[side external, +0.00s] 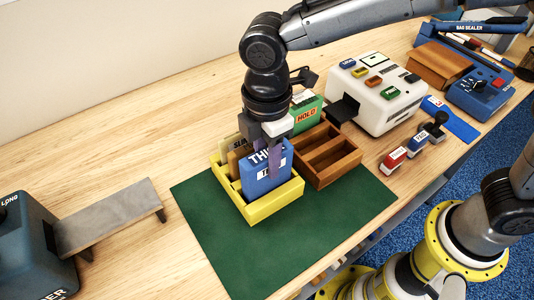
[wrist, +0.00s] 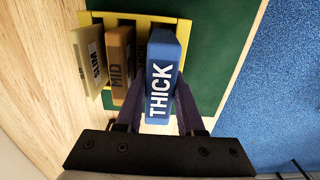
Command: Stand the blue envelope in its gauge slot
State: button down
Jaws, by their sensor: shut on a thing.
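The blue envelope (side external: 267,169), marked THICK, stands upright at the yellow gauge rack (side external: 272,207). My gripper (side external: 275,152) is above the rack, shut on the envelope's upper part. In the wrist view the blue envelope (wrist: 161,80) lies between my two purple fingers, at the right side of the yellow rack (wrist: 190,18). Its lower edge is hidden behind the rack's front wall, so I cannot tell whether it touches the slot floor. A brown envelope (wrist: 121,65) marked MID and a cream envelope (wrist: 89,62) marked SLIM stand beside it in the rack.
The rack is on a green mat (side external: 330,225). A wooden divided tray (side external: 328,155) and a green HOLD box (side external: 306,113) stand close by. A white machine (side external: 377,95), stamps (side external: 393,160) and a blue sealer (side external: 482,92) are farther right. The mat's front is clear.

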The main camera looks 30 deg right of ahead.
jog(key=shift+f, duration=1)
jog(key=shift+c, duration=2.2)
grip_release()
jog(key=shift+r, duration=0.1)
jog(key=shift+r, duration=2.9)
